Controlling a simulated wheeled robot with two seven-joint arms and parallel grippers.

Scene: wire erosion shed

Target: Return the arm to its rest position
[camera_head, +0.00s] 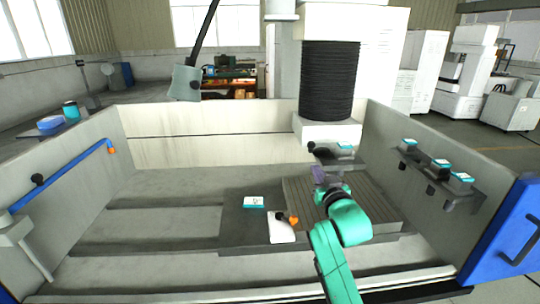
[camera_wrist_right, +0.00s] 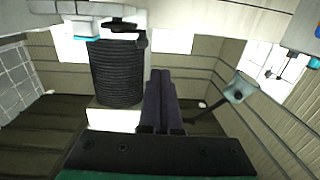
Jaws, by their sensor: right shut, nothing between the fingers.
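My right arm, green with dark joints, reaches up from the lower middle of the head view into the machine tank. Its right gripper (camera_head: 318,174) has dark purple fingers and is over the slotted table (camera_head: 385,205), just below the machine head. In the right wrist view the fingers (camera_wrist_right: 160,98) are pressed together with nothing between them. The black bellows (camera_head: 329,82) hangs above, with a white block (camera_head: 327,131) at its lower end. A dark holder with a teal-and-white top (camera_head: 345,147) is close above the gripper. My left gripper does not show.
A small teal-and-white block (camera_head: 254,202) and a white piece with an orange knob (camera_head: 281,229) are left of the arm. A shelf (camera_head: 446,186) on the right wall holds several teal-topped pieces. A blue pipe (camera_head: 62,172) runs along the left wall. The tank's left floor is mostly clear.

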